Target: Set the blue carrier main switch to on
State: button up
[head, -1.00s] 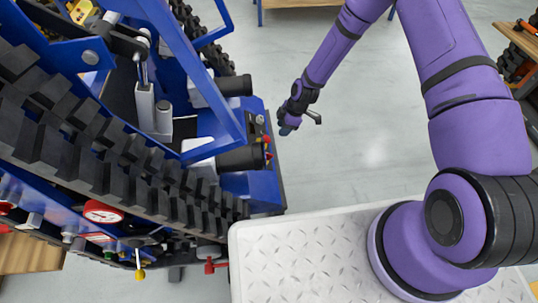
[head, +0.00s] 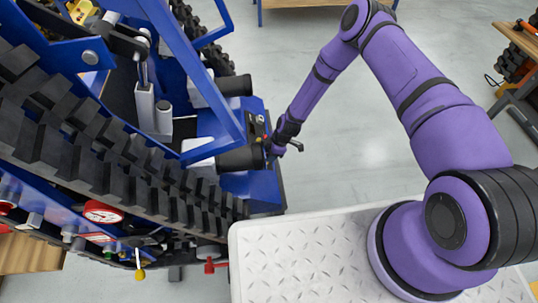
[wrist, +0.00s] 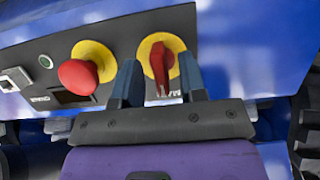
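The blue carrier (head: 258,183) fills the left of the head view. In the wrist view its dark control panel (wrist: 118,38) carries a red rotary switch handle (wrist: 161,68) on a round yellow plate (wrist: 174,43). My gripper (wrist: 159,82) is open, with one finger on each side of the red handle. The handle points roughly up and down in the picture; I see no clear contact with the fingers. In the head view my gripper (head: 273,152) is at the carrier's end, and its fingers are mostly hidden.
A red mushroom button (wrist: 78,74) on a yellow base sits left of the switch, close to the left finger. A small display and a green-ringed button (wrist: 45,61) are further left. Open grey floor (head: 345,130) lies right of the carrier.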

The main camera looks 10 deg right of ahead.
jog(key=shift+a+f, duration=0.25)
jog(key=shift+f, duration=0.25)
grip_shut()
